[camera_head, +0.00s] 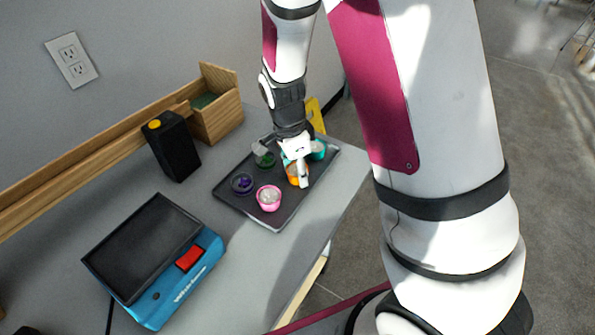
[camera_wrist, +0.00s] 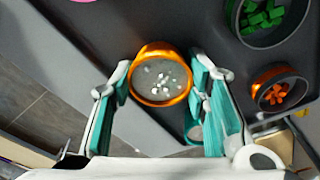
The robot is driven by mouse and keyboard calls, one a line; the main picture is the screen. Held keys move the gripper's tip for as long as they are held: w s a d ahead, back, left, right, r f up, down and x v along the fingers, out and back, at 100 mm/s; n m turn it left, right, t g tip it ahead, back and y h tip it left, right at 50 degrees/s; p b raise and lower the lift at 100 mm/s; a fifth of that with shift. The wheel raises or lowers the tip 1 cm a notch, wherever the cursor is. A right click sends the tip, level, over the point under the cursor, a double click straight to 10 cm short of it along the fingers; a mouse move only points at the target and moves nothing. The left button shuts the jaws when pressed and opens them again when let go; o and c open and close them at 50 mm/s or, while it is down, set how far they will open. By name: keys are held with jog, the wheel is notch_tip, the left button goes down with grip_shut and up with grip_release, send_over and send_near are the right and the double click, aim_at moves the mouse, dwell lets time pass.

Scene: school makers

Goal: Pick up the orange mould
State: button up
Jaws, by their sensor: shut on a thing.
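The orange mould (camera_wrist: 160,48) is a small round cup with a shiny orange rim and grey filling with pale bits. In the wrist view it sits between the two teal-padded fingers of my gripper (camera_wrist: 160,76), one finger at each side. My gripper is shut on it. In the head view my gripper (camera_head: 301,176) points down over the tray (camera_head: 292,210), and the orange mould (camera_head: 292,172) shows partly behind a finger. I cannot tell whether the mould touches the tray or is slightly above it.
Close by on the tray are a pink mould (camera_head: 269,198), a purple-filled mould (camera_head: 242,183), a green-filled mould (camera_head: 264,156) and a teal mould (camera_head: 318,151). A blue machine (camera_head: 165,272), a black box (camera_head: 171,146) and a wooden holder (camera_head: 218,112) stand to the left.

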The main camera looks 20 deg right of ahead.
jog(key=shift+r, duration=0.1)
jog(key=shift+r, duration=0.5)
jog(key=r, duration=0.1)
jog(key=s+r, duration=0.1)
jog(key=shift+a+r+p, duration=0.1)
jog(key=shift+r+p, duration=0.2)
jog(key=shift+p, duration=0.1)
jog(key=s+p, duration=0.1)
jog(key=s, duration=0.3)
jog(key=s+r, duration=0.1)
jog(key=s, duration=0.3)
jog(key=s+a+p, duration=0.1)
jog(key=s, duration=0.3)
jog(key=shift+s+r+p, duration=0.2)
jog(key=shift+s+p, duration=0.15)
jog(key=shift+s, duration=0.05)
jog(key=s+p, duration=0.1)
jog(key=p, duration=0.2)
jog(key=shift+r, duration=0.1)
jog(key=s+p, duration=0.1)
jog(key=p, duration=0.1)
jog(key=shift+p, duration=0.35)
